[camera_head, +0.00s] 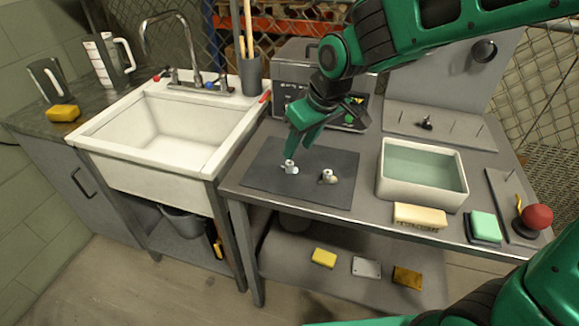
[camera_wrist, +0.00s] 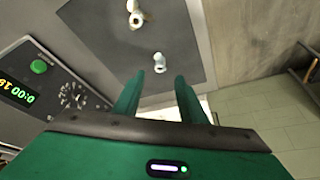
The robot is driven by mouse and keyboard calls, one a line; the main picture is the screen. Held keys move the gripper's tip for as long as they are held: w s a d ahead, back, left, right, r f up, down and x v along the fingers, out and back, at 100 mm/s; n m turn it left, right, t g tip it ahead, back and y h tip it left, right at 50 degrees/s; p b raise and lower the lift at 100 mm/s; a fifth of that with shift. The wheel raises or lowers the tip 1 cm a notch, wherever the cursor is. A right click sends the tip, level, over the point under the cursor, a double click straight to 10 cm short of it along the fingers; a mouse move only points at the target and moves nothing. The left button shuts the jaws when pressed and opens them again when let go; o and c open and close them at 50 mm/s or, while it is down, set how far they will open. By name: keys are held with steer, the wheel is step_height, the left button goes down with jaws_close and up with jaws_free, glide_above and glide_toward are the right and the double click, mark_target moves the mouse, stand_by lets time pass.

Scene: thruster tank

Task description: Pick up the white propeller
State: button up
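Two small propellers lie on the dark mat (camera_head: 262,182). The left one is a white propeller (camera_head: 289,168) with an upright hub. The right one (camera_head: 328,177) looks off-white with a brownish part. My gripper (camera_head: 291,152) points down close over the left propeller in the head view. In the wrist view my gripper (camera_wrist: 158,80) is open, its two green fingers apart with nothing between them. The white propeller (camera_wrist: 159,62) shows just beyond the fingertips, and the other propeller (camera_wrist: 135,16) is farther off at the top edge. I cannot tell the exact height gap.
A water-filled tank (camera_head: 383,178) stands right of the mat. A control box (camera_head: 292,52) stands behind. A sink (camera_head: 178,140) is left of the bench.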

mark_target(292, 164)
steer(key=shift+x, duration=3.85)
jaws_close()
